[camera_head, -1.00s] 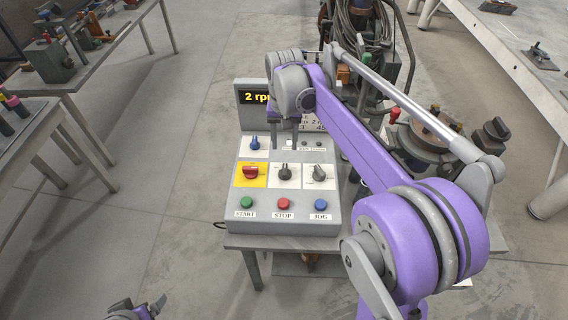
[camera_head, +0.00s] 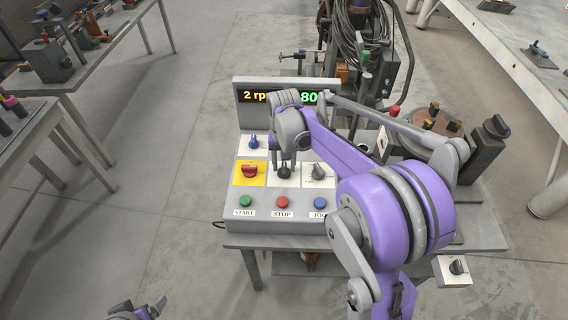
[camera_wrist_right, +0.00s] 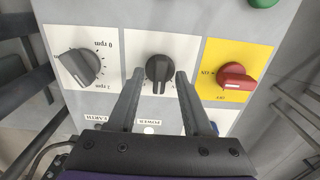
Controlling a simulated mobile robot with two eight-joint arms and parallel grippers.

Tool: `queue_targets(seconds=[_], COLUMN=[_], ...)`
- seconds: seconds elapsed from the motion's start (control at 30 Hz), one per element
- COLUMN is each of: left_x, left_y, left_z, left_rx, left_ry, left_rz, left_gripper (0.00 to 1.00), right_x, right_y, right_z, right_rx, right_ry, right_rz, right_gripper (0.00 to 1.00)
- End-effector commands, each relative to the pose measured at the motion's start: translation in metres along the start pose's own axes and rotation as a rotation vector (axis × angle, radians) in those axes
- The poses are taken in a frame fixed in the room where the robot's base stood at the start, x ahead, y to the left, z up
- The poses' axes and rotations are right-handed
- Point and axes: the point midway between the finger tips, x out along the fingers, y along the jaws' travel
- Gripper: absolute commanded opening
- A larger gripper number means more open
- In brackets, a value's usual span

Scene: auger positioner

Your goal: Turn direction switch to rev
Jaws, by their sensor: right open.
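The control box (camera_head: 230,205) stands on a small table. A black knob on a white plate, in the middle of its panel, looks like the direction switch (camera_head: 285,172); its label cannot be read. My right gripper (camera_head: 284,158) is over this knob. In the right wrist view the open fingers (camera_wrist_right: 160,78) point at the black knob (camera_wrist_right: 158,68), one on each side with gaps. Whether the fingertips are down at knob height is unclear. My left gripper (camera_head: 142,310) is partly in view at the bottom left, away from the box.
Close by are a red switch on a yellow plate (camera_head: 250,171), a grey knob (camera_head: 318,171) and a blue knob (camera_head: 254,142). Green (camera_head: 246,201), red (camera_head: 282,202) and blue (camera_head: 320,202) buttons line the front. The display (camera_head: 258,95) stands behind.

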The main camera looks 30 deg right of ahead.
Motion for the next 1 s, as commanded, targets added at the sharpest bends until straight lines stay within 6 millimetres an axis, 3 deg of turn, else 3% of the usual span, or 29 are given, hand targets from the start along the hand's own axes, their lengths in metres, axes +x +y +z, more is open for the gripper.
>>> queue_targets(seconds=[0.1,0.37,0.77,1.0], left_x=[0.0,0.0,0.0004,0.0032], left_y=[0.0,0.0,0.0,0.0], left_z=[0.0,0.0,0.0005,0.0035], left_rx=[0.0,0.0,0.0,0.0], left_ry=[0.0,0.0,0.0,-0.003], left_rz=[0.0,0.0,0.0,0.0], left_gripper=[0.91,0.91,0.91,0.91], right_x=[-0.0003,-0.0005,-0.0005,-0.0002], right_y=[0.0,0.0001,0.0001,0.0002], right_z=[0.0,0.0,0.0,0.0002], right_rx=[0.0,0.0,-0.013,-0.112], right_ry=[0.0,0.0,0.0,-0.001], right_rz=[0.0,0.0,0.0,0.0], right_gripper=[0.46,0.0,0.0,0.0])
